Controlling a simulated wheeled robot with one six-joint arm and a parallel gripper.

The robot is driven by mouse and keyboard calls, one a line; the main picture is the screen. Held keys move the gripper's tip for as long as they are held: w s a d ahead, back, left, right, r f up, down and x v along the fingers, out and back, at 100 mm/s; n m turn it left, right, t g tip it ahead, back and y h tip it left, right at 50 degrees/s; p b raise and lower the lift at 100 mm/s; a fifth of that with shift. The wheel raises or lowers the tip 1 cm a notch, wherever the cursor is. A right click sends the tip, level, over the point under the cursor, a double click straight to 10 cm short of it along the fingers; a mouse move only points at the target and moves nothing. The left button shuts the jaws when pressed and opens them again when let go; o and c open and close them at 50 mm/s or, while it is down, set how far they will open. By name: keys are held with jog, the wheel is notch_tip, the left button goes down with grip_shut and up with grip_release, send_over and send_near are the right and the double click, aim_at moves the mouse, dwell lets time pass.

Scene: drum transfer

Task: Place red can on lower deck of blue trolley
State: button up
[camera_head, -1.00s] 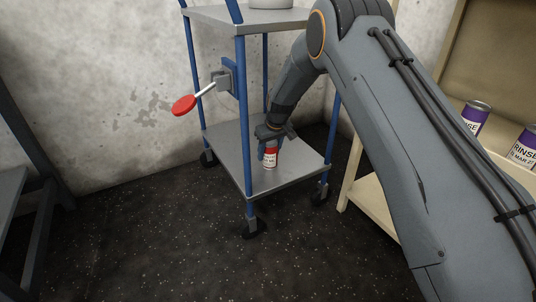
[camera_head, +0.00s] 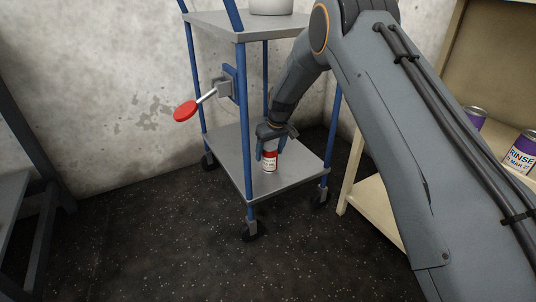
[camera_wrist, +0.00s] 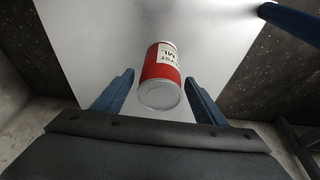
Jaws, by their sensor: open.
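The red can (camera_head: 270,160), with a white label, stands upright on the lower deck (camera_head: 230,165) of the blue trolley (camera_head: 245,120). It also shows in the wrist view (camera_wrist: 161,75), between my two blue fingers with gaps on both sides. My gripper (camera_head: 271,150) is open around the upper part of the can, pointing down. In the wrist view the fingertips (camera_wrist: 158,82) are spread apart and the grey deck (camera_wrist: 90,25) lies beyond the can.
A red disc on a lever (camera_head: 186,110) sticks out from the trolley's left side. A pale container (camera_head: 271,6) stands on the upper deck (camera_head: 240,24). A beige shelf (camera_head: 375,205) at right holds purple-labelled cans (camera_head: 521,153). Dark floor in front is clear.

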jog(key=p+v, duration=0.3)
jog(key=v, duration=0.6)
jog(key=shift+r+p, duration=0.3)
jog(key=shift+p, duration=0.05)
